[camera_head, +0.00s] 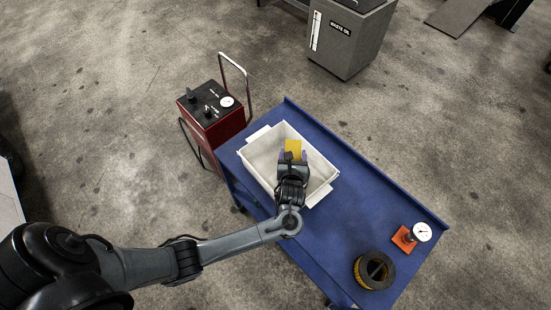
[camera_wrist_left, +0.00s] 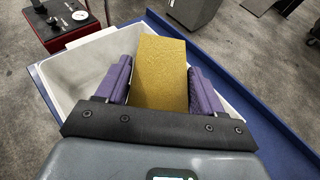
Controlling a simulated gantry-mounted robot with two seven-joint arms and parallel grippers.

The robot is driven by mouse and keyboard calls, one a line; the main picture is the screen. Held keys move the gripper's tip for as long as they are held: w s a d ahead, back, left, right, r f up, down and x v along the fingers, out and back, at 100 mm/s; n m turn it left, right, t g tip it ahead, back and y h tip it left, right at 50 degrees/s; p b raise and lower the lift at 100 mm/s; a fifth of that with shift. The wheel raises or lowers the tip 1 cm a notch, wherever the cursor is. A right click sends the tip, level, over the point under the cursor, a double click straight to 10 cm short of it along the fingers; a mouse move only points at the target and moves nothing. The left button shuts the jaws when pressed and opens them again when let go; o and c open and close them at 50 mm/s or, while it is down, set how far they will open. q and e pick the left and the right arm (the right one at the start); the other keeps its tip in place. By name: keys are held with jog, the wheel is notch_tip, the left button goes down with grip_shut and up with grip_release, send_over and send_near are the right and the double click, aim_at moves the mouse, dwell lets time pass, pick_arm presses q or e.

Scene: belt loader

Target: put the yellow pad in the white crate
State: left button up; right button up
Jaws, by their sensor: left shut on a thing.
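The yellow pad (camera_head: 293,147) is held by my left gripper (camera_head: 293,157) over the white crate (camera_head: 258,158). In the left wrist view the pad (camera_wrist_left: 160,72) stands up between the two purple fingers of the gripper (camera_wrist_left: 160,85), which are shut on it. The crate (camera_wrist_left: 60,73) shows below and around the gripper, with its rim and inner walls in view. I cannot tell whether the pad touches the crate floor. My right gripper is in neither view.
The crate stands on the far left part of a blue cart (camera_head: 350,207). A round black and yellow filter (camera_head: 362,272) and an orange-based gauge (camera_head: 405,238) lie at its right end. A red machine (camera_head: 211,125) stands behind left. A grey waste oil bin (camera_head: 345,40) stands farther back.

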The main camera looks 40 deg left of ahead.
pick_arm(q)
jog(key=w+a+f+b, duration=0.1)
jog(key=a+f, duration=0.7)
jog(key=f, duration=0.1)
jog(key=shift+w+a, duration=0.15)
jog(key=shift+w, duration=0.05)
jog(key=shift+f+b, duration=0.35)
jog(key=shift+f, duration=0.05)
jog(key=o, duration=1)
jog(key=shift+f, duration=0.1)
jog(key=shift+r+p+v, duration=0.2)
jog(key=shift+p+v, duration=0.3)
jog(key=shift+v, duration=2.6)
jog(key=shift+r+p+v, duration=0.15)
jog(key=shift+p+v, duration=0.35)
jog(key=shift+v, duration=2.6)
